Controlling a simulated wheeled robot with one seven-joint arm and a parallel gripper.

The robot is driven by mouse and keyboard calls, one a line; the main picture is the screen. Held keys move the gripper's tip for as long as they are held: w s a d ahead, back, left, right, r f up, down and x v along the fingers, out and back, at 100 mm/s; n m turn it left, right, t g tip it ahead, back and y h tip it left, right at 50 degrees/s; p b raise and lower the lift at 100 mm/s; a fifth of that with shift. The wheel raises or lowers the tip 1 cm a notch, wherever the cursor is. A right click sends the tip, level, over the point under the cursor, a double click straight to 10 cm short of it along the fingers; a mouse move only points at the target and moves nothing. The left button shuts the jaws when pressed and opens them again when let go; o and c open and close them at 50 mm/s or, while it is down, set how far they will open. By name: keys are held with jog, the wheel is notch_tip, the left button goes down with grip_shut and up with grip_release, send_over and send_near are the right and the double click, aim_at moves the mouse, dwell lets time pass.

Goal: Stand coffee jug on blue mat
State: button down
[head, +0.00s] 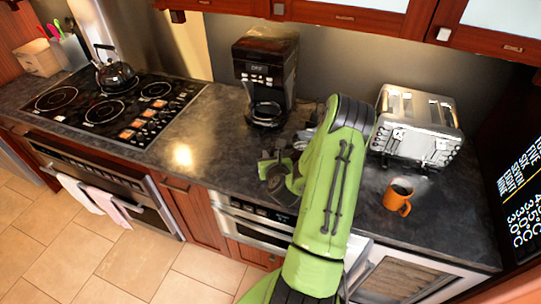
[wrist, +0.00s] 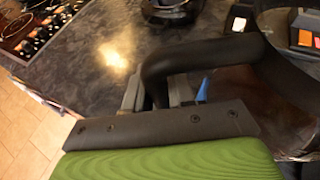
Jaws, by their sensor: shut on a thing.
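My gripper (wrist: 160,92) is shut on the black handle (wrist: 195,55) of the coffee jug (wrist: 245,92). The jug's dark brown body shows at the right of the wrist view, cut off by the frame edge. In the head view my gripper (head: 275,168) is over the counter in front of the coffee machine, and my green arm hides most or all of the jug. I cannot tell whether the jug touches the counter. A small blue patch (wrist: 202,90) shows between gripper and jug; I cannot tell whether it is the blue mat.
The coffee machine (head: 265,62) stands at the back of the counter. A silver toaster (head: 416,125) and an orange mug (head: 398,198) are to the right. A stove (head: 110,100) with a kettle (head: 115,75) is at the left. The counter between stove and coffee machine is clear.

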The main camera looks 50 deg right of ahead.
jog(key=shift+w+d+f+b, duration=0.1)
jog(key=shift+f+b, duration=1.15)
jog(key=shift+f, duration=0.1)
jog(key=shift+w+d+f+b, duration=0.1)
jog(key=shift+f+b, duration=1.1)
jog(key=shift+f, duration=0.3)
jog(key=shift+f, duration=0.2)
jog(key=shift+r, duration=0.1)
jog(key=c, duration=0.9)
grip_release()
jog(key=shift+a, duration=0.1)
